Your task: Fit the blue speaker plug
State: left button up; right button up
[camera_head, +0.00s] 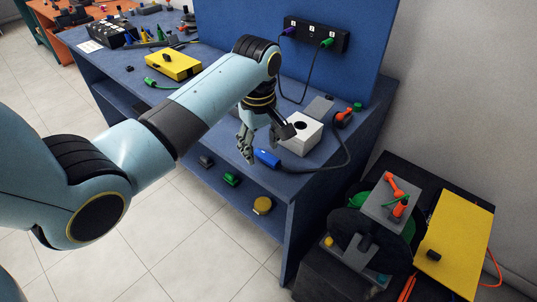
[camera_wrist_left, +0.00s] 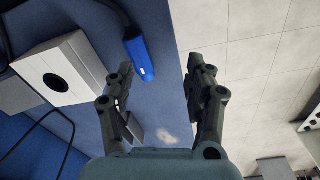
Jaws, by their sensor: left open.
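The blue speaker plug (camera_head: 267,158) lies on the blue bench top near its front edge, with a dark cable running from it to the right. In the left wrist view the plug (camera_wrist_left: 140,56) lies ahead of the fingers, nearer the left finger. My left gripper (camera_head: 262,142) is open and empty, just beside and above the plug. The fingers also show in the left wrist view (camera_wrist_left: 160,85). A white box (camera_head: 301,134) with a round dark hole stands behind the plug. It also shows in the left wrist view (camera_wrist_left: 62,72). My right gripper is not in view.
A black panel (camera_head: 316,35) with purple and green plugs is on the blue back wall. A yellow box (camera_head: 173,65) and a green plug (camera_head: 150,81) lie at the left of the bench. An orange-headed part (camera_head: 343,117) is right of the white box. A cluttered dark stand (camera_head: 452,180) is at right.

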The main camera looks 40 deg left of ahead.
pick_arm(q)
jog(key=w+r+n, duration=0.2)
jog(key=w, duration=0.1)
jog(key=w+r+n, duration=0.1)
jog(key=shift+w+a+r+n+g, duration=0.15)
jog(key=shift+a+n+g, duration=0.15)
send_over(268, 155)
jog(key=f, duration=0.4)
jog(key=shift+w+a+f, duration=0.1)
jog(key=shift+w+f, duration=0.15)
jog(key=shift+w, duration=0.1)
jog(key=f, duration=0.5)
jog(key=shift+s+f+b, duration=0.15)
jog(key=shift+s+b, duration=0.2)
jog(key=shift+b, duration=0.05)
grip_shut()
